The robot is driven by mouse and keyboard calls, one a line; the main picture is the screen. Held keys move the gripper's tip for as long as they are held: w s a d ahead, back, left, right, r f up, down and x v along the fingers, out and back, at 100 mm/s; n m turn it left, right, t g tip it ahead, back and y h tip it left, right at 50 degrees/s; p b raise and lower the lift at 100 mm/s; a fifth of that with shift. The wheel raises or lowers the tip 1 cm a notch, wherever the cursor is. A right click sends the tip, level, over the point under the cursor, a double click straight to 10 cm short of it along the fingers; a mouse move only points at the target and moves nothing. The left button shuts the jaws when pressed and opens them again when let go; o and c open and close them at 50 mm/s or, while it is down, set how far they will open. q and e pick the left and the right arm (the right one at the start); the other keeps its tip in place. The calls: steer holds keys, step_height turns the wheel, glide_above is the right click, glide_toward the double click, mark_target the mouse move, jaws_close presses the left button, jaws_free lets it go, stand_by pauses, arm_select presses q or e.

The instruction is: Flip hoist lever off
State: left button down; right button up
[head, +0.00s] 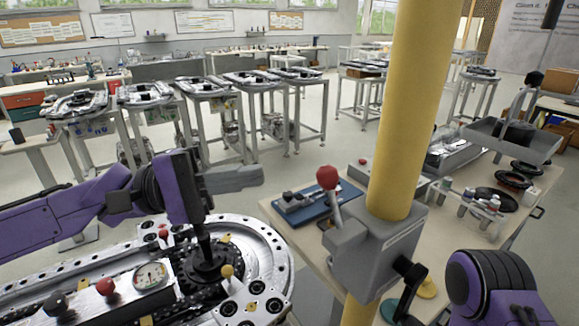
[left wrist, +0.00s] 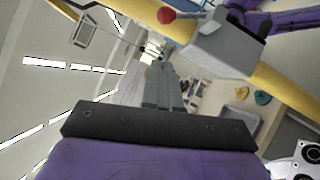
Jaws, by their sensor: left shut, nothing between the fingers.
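The hoist lever (head: 331,190) has a red ball on top and a grey arm. It rises from a grey box (head: 378,262) on a yellow post (head: 408,110), with the ball tilted slightly left. In the left wrist view the red ball (left wrist: 166,15) and grey box (left wrist: 222,45) show at the top. My left gripper (head: 255,177) is shut and empty. In the head view its fingers point right, left of the red ball, with a gap between them. The fingers also show in the left wrist view (left wrist: 160,68). My right arm shows at lower right, its gripper out of sight.
A ring track (head: 275,255) with a gauge (head: 150,275) and several knobs lies below my left arm. A workbench (head: 535,205) with a blue tray (head: 318,203), bottles and black rings stands behind the post. Open floor lies beyond.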

mark_target(333, 194)
arm_select(q)
steer(key=s+d+r+p, duration=0.1)
steer(key=s+d, duration=0.1)
steer(key=d, duration=0.4)
steer(key=shift+s+d+r+p, duration=0.25)
steer(key=shift+r+p, duration=0.1)
steer(key=shift+w, duration=0.1)
